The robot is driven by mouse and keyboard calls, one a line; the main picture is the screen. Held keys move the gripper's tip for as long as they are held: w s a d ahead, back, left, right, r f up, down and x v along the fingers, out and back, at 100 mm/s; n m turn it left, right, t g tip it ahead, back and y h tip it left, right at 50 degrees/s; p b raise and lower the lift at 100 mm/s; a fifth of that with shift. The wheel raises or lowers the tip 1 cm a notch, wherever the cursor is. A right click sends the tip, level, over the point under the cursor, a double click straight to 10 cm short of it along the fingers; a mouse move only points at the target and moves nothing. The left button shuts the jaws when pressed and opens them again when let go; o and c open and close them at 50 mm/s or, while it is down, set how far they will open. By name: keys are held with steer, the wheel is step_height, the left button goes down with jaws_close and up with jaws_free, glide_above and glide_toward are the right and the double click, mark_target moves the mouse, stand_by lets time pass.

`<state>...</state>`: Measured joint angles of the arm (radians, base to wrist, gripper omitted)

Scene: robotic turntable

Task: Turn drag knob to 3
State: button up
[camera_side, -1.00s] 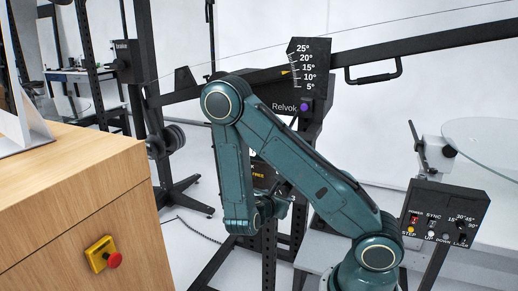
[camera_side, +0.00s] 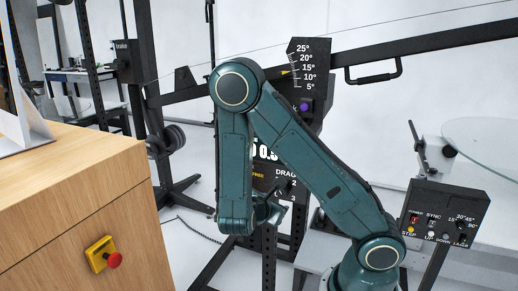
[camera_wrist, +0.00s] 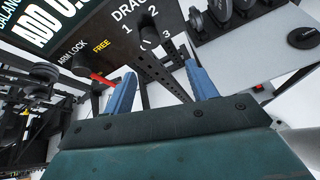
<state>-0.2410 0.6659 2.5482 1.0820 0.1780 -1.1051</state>
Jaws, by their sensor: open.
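The black drag panel shows in the wrist view (camera_wrist: 105,45), lettered DRAG with the digits 1, 2 and 3. A dark drag knob (camera_wrist: 148,22) stands out by these digits; its pointer setting cannot be read. My gripper (camera_wrist: 160,72) is open, its two blue fingers apart and pointing toward the panel. The knob lies beyond the fingertips, and no finger visibly touches it. In the side view, my gripper (camera_side: 275,212) is small and partly hidden by my arm, just below the panel's DRAG lettering (camera_side: 286,173).
A red-tipped lever (camera_wrist: 97,76) is close to the left finger, below the ARM LOCK and FREE lettering. A perforated black post (camera_wrist: 175,65) runs between the fingers. In the side view, a control box (camera_side: 445,215) stands right and a wooden cabinet (camera_side: 75,200) left.

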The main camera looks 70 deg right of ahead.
steer(key=d+r+m+t+y, duration=0.3)
steer(key=d+r+m, duration=0.3)
steer(key=m, duration=1.1)
steer(key=d+r+m+t+y, duration=0.4)
steer(key=r+m, duration=0.6)
steer(key=m, duration=0.7)
steer(key=shift+w+d+r+y, duration=0.15)
steer(key=shift+w+d+y, duration=0.2)
steer(key=shift+d, duration=0.55)
steer(key=shift+s, duration=0.1)
